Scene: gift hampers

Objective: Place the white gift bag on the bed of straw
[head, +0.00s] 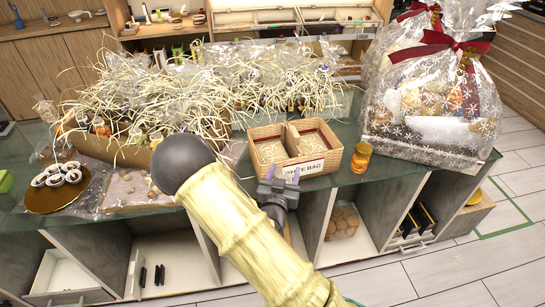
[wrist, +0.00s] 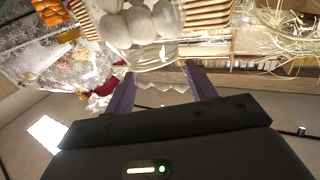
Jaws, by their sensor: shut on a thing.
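My gripper (head: 281,176) is at the front edge of the counter, just in front of a small two-part wicker basket (head: 262,136) labelled "WHITE BAG". In the wrist view, my gripper (wrist: 160,84) is shut on the zigzag edge of a clear bag (wrist: 155,55) with white rounded contents, apparently the white gift bag. Wicker walls show on both sides of it. In the head view I cannot make out the bag. Pale straw (head: 290,90) lies in a heap behind the basket, and loose straw (wrist: 285,35) shows at the upper right of the wrist view.
An orange jar (head: 361,157) stands right of the basket. A large wrapped hamper with a red bow (head: 435,42) stands at the right. A round gold board (head: 57,195) with white pieces is at the left. Open shelves lie under the counter.

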